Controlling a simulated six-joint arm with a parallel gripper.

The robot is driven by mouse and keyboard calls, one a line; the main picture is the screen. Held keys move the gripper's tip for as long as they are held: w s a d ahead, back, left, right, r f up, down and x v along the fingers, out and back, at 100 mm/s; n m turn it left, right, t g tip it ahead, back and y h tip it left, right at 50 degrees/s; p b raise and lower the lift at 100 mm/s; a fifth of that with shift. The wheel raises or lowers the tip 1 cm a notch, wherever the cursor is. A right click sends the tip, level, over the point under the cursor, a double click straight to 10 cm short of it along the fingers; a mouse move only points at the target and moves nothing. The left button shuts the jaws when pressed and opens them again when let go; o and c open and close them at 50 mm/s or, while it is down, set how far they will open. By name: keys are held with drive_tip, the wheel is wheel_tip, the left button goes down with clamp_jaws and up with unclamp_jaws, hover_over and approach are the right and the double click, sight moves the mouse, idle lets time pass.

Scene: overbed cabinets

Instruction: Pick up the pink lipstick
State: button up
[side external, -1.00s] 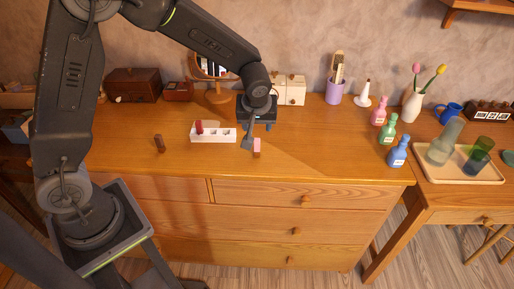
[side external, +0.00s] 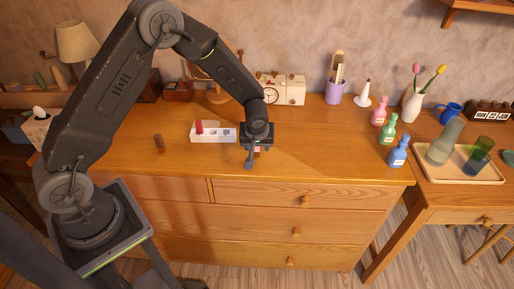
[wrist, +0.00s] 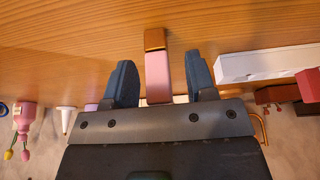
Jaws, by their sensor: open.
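The pink lipstick (wrist: 158,78) has a pink body and a copper-coloured end. In the wrist view it lies between the two dark blue fingers of my gripper (wrist: 162,82), with a gap visible on each side. My gripper is open. In the side view my gripper (side external: 256,150) is low over the dresser top near its front edge, right of the white holder. Only a little of the pink lipstick (side external: 257,149) shows there; my gripper hides the rest.
The white holder (side external: 228,139) has a red lipstick (side external: 199,127) in its left compartment; it also shows in the wrist view (wrist: 265,64). Pink, green and blue bottles (side external: 397,152) stand at the right. The dresser top between is clear.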

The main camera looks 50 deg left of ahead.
drive_tip(key=shift+f, duration=0.1)
drive_tip(key=c, duration=0.8)
drive_tip(key=shift+c, duration=0.2)
